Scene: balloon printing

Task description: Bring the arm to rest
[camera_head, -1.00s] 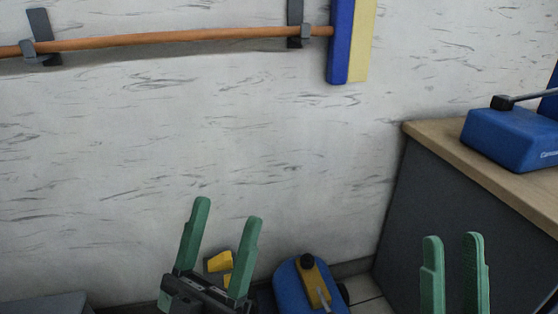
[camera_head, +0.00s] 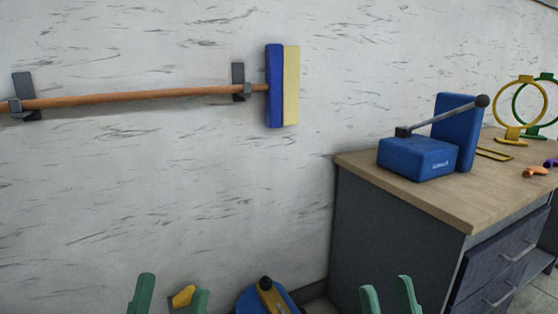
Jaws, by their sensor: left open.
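My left gripper (camera_head: 171,296) is at the bottom edge of the head view, left of centre. Its two green fingers stand upright and apart, with nothing visible held between them. My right gripper (camera_head: 387,293) is at the bottom edge, right of centre, in front of the desk's side. Its green fingers are also apart, with nothing visible between them. The lower parts of both grippers and the arms are out of the frame.
A wooden desk (camera_head: 400,188) with drawers stands at right. On it are a blue lever device (camera_head: 420,157), a yellow ring stand (camera_head: 520,103) and a green one (camera_head: 546,92). A broom (camera_head: 150,97) hangs on the wall. A blue machine (camera_head: 250,301) is low behind the grippers.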

